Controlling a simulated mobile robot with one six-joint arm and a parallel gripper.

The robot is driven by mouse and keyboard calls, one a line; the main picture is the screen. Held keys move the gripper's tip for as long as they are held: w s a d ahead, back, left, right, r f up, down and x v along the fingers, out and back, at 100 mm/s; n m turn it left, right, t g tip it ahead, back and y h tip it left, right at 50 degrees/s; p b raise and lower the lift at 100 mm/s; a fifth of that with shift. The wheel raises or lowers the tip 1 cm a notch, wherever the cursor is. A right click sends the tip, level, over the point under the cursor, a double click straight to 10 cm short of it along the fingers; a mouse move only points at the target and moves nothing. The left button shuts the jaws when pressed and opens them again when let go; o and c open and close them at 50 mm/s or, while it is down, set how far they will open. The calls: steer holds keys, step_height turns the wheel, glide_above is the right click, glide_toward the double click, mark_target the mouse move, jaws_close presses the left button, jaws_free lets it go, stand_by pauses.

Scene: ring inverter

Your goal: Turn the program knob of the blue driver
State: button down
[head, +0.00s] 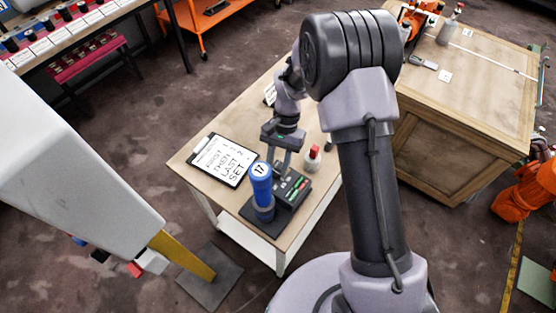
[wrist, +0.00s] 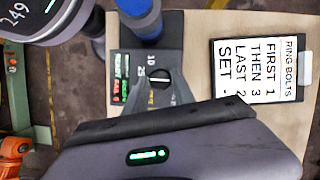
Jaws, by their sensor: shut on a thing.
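The blue driver (head: 262,190), marked 17, stands upright on a dark base at the front of the small table. Its lower part shows at the top of the wrist view (wrist: 143,22). Beside it is a dark control panel (head: 300,190) with red and green displays. The program knob (wrist: 158,76) is black with a white mark, with numbers such as 10 and 25 around it. My gripper (head: 283,172) reaches down to the panel from above. In the wrist view my gripper (wrist: 158,86) is shut on the knob; its fingers partly hide the dial.
A clipboard (head: 223,161) lists ring bolts: first 1, then 3, last 2, and a set line that is hard to read. A small red-capped bottle (head: 313,157) stands right of the panel. A wooden crate (head: 450,150) is at the right.

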steer(key=shift+a+n+h+p, duration=0.15)
steer(key=shift+n+h+p, duration=0.75)
steer(key=shift+n, duration=1)
steer(key=c, duration=1.1)
jaws_free()
steer(key=shift+o, duration=0.2)
steer(key=p+v, duration=0.5)
steer(key=v, duration=1.2)
steer(key=shift+w, duration=0.35)
steer(key=shift+r, duration=0.15)
